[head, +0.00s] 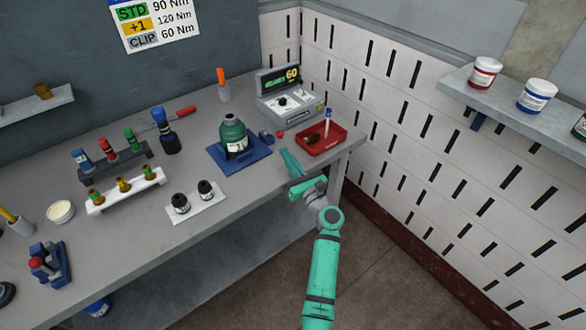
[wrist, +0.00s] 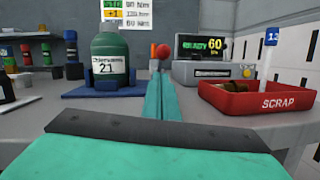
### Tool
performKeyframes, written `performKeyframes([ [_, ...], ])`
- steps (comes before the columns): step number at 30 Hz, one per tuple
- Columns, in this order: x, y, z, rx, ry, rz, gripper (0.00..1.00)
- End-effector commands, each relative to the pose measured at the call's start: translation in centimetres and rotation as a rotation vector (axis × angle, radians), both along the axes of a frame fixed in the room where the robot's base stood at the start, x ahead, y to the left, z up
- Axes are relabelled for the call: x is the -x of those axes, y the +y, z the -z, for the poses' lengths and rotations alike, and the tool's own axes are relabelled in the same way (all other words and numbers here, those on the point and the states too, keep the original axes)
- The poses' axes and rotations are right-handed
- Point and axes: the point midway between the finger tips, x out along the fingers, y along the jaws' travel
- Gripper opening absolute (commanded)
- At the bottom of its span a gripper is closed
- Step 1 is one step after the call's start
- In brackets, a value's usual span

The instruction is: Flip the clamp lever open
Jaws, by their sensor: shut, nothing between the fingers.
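A green cylinder (head: 233,134) with a white label stands upright on a blue base plate (head: 254,163); it also shows in the wrist view (wrist: 110,62). The knob (wrist: 163,51) shows just beyond my fingertips in the wrist view. My gripper (head: 285,151) is shut and empty, low over the bench, in front of the knob. Whether the fingers touch the lever is hard to tell; they hide part of the clamp in the wrist view.
A red scrap tray (head: 338,143) is close on the right of my gripper. A grey tester box (head: 292,108) with a lit display stands behind. A white board (head: 205,212) with two dark-capped bottles is at the front left. Bench space between board and gripper is clear.

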Motion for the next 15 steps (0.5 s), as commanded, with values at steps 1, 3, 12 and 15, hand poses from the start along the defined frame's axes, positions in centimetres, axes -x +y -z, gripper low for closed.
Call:
performKeyframes([
  [1,-0.4,0.0,-0.7,0.002,-0.002,0.002,0.0],
  [3,-0.7,0.1,-1.3,0.001,-0.002,0.001,0.0],
  [12,-1.4,0.3,-2.3,0.0,0.001,0.003,0.0],
  [15,-1.4,0.4,-2.3,0.0,0.001,0.001,0.0],
])
